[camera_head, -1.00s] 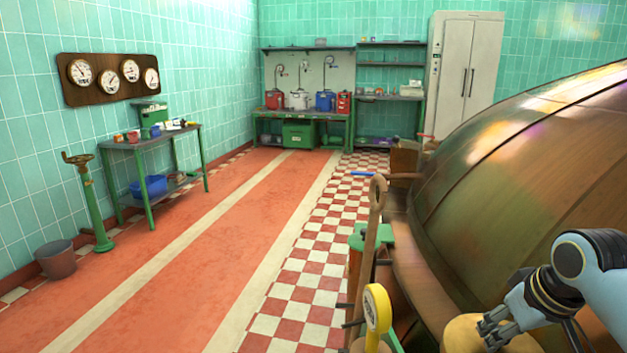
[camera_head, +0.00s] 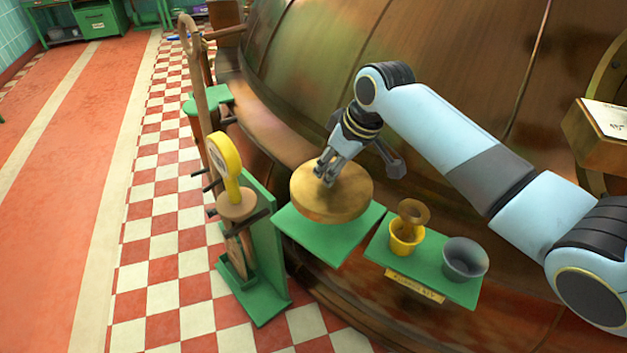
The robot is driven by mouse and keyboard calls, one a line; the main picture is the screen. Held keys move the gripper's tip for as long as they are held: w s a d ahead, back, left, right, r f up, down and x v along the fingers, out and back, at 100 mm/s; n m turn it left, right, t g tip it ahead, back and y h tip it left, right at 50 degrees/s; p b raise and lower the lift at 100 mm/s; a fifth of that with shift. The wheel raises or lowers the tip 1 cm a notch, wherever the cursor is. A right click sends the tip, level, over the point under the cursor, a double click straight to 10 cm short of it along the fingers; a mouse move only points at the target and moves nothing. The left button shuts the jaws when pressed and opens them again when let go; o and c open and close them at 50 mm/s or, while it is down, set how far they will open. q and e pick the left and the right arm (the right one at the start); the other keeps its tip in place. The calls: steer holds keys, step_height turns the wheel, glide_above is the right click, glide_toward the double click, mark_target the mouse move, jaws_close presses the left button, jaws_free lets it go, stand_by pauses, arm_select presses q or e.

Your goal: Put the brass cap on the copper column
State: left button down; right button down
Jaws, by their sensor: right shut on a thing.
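The brass cap (camera_head: 345,200), a thick round golden disc, shows in the middle of the head view. My right gripper (camera_head: 326,178) comes in from the right and is shut on the cap's upper middle. The cap is over or on a flat green shelf (camera_head: 325,242); I cannot tell whether its underside touches it. Its fingers hide part of the cap's top. I cannot make out a separate copper column in this view. My left gripper is not in view.
The large copper kettle (camera_head: 300,60) fills the space behind the arm. A green ledge (camera_head: 440,273) holds a yellow cup (camera_head: 405,236) and a grey cup (camera_head: 464,258).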

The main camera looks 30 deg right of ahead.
mark_target(331, 192)
step_height(331, 192, down, 7)
steer(key=shift+w+b, duration=0.1)
steer(key=shift+b, duration=0.65)
steer(key=shift+r, duration=0.1)
steer(key=c, duration=1.5)
jaws_free()
steer(key=shift+f, duration=0.2)
steer(key=o, duration=0.5)
steer(key=shift+c, duration=0.2)
